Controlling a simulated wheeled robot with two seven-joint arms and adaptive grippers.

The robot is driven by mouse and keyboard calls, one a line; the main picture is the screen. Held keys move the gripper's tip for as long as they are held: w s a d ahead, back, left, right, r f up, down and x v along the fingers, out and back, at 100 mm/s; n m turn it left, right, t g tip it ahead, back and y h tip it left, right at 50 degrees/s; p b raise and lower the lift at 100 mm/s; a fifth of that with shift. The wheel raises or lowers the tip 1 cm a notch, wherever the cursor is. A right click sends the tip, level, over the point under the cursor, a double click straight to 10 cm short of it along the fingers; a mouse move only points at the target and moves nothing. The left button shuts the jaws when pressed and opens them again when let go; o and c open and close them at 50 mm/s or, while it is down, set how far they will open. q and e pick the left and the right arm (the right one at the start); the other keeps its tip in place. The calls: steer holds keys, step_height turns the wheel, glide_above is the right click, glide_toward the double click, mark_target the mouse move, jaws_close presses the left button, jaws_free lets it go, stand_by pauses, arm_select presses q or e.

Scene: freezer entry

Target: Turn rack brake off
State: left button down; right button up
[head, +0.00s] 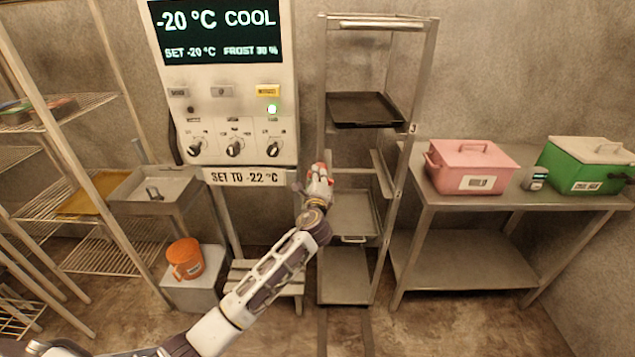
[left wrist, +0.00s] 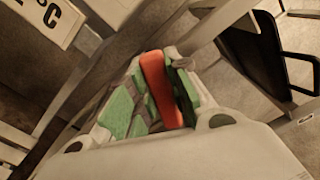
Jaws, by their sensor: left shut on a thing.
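The rack (head: 377,100) is a tall metal frame with trays, standing right of the control panel. My left gripper (head: 318,172) reaches up to the rack's left front post at mid height. In the left wrist view my left gripper (left wrist: 158,95) is shut on a red lever (left wrist: 157,85), with its green finger pads on both sides of it. I take this lever to be the rack brake; its mount is hidden by the gripper. A bit of red also shows at the fingertips in the head view. My right gripper is not in view.
A control panel (head: 226,110) with knobs stands left of the rack, above a "SET TO -22 °C" sign (head: 248,177). A steel table (head: 460,197) at right bears a pink box (head: 470,165) and a green box (head: 583,168). An orange bucket (head: 186,259) stands at lower left.

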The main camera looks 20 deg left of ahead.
arm_select(q)
steer(key=shift+f+n+b, duration=0.25)
steer(key=shift+n+b, duration=0.4)
steer(key=shift+n, duration=0.45)
steer(key=shift+a+n, duration=0.1)
steer(key=shift+n, duration=0.4)
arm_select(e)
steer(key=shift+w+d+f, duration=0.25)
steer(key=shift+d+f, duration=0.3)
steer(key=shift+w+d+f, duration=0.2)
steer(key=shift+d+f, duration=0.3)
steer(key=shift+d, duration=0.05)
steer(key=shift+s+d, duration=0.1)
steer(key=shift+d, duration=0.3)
arm_select(q)
steer(key=c, duration=1.3)
jaws_free()
steer(key=shift+v, duration=6.05)
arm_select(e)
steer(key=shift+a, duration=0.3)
arm_select(q)
steer(key=shift+n, duration=0.3)
